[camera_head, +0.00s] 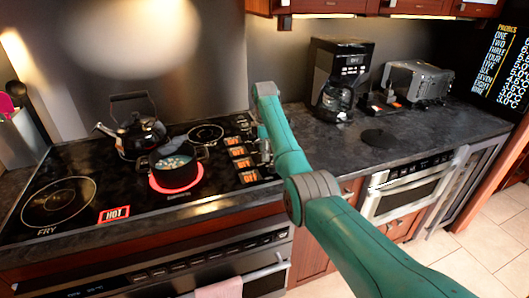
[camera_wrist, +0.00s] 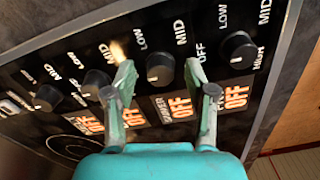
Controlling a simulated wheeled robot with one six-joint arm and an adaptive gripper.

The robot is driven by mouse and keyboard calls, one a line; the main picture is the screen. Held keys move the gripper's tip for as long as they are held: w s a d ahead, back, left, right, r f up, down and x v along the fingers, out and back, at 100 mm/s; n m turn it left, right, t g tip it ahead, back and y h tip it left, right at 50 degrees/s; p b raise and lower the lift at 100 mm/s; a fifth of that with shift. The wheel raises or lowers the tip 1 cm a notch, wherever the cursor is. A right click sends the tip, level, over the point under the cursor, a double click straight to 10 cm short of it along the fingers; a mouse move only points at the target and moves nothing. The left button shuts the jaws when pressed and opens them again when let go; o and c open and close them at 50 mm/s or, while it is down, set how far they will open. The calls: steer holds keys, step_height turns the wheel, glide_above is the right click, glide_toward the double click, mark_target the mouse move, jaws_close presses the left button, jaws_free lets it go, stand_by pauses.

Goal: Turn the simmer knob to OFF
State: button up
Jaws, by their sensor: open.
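Several black round knobs sit in a row on the black stove panel in the wrist view. One knob (camera_wrist: 160,68) lies between the two fingertips of my gripper (camera_wrist: 160,74), with a gap on each side. The fingers are open and straddle it. An orange OFF label (camera_wrist: 181,107) shows below this knob; the small word beside it is too blurred to read surely. Other knobs are to the right (camera_wrist: 238,49) and left (camera_wrist: 96,84). In the head view my gripper (camera_head: 262,152) is over the stove's right edge, partly hidden by my arm.
A dark pot (camera_head: 180,163) stands on a glowing red burner (camera_head: 177,182), left of the knob panel. A kettle (camera_head: 135,132) stands behind it. A coffee maker (camera_head: 340,75) and toaster (camera_head: 416,80) are on the counter to the right.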

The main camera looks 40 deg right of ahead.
steer(key=shift+r, duration=3.6)
steer(key=shift+w, duration=0.1)
